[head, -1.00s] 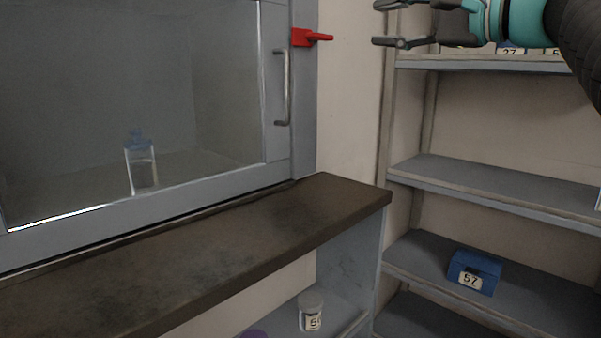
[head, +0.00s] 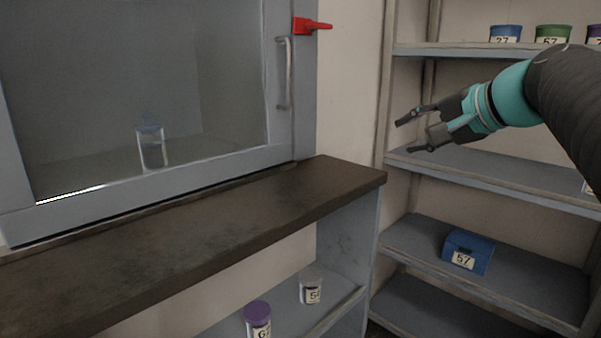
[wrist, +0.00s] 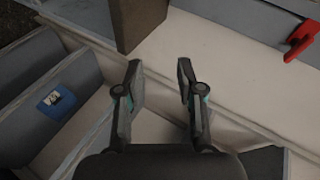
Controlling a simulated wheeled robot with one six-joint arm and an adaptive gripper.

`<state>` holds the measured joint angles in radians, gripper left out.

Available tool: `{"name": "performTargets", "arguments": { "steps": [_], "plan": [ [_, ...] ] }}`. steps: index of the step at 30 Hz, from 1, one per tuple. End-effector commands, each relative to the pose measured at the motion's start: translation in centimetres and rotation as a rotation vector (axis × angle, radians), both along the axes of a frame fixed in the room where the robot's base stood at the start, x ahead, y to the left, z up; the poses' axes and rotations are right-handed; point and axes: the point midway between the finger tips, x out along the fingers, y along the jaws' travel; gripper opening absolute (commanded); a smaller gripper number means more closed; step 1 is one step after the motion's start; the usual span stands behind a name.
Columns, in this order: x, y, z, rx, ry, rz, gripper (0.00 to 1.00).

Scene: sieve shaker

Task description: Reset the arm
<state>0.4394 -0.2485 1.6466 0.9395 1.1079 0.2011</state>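My gripper (head: 416,132) is in the upper right of the head view, in front of the grey shelving, with its fingers pointing left. The fingers are apart with nothing between them. In the wrist view the gripper (wrist: 158,80) also shows open and empty, with the pale wall and the end of the brown counter beyond it. My arm comes in from the right edge of the head view.
A brown counter (head: 190,219) runs below a glass-fronted cabinet holding a bottle (head: 152,148). The cabinet has a red latch (head: 312,26). Jars (head: 257,318) stand under the counter. A blue box (head: 468,251) sits on the right shelving, with lidded jars (head: 552,35) above.

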Motion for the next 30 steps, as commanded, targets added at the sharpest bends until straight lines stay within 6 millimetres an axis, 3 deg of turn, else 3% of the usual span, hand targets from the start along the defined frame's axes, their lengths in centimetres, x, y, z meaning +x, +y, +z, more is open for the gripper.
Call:
{"name": "performTargets", "arguments": {
  "steps": [1,6,12,15,18,21,30],
  "plan": [
    [-0.9,0.0,-3.1,-0.072,0.046,-0.001,0.38],
    [-5.3,-0.2,-13.4,-0.365,0.191,0.049,0.38],
    [-12.8,0.0,-23.8,-0.715,0.317,0.204,0.38],
    [-16.5,0.4,-28.0,-0.862,0.351,0.296,0.38],
    [-19.5,0.9,-30.9,-0.963,0.360,0.374,0.38],
    [-21.3,1.9,-32.2,-0.998,0.341,0.424,0.38],
    [-21.8,3.6,-31.3,-1.016,0.273,0.462,0.38]
  ]
}}
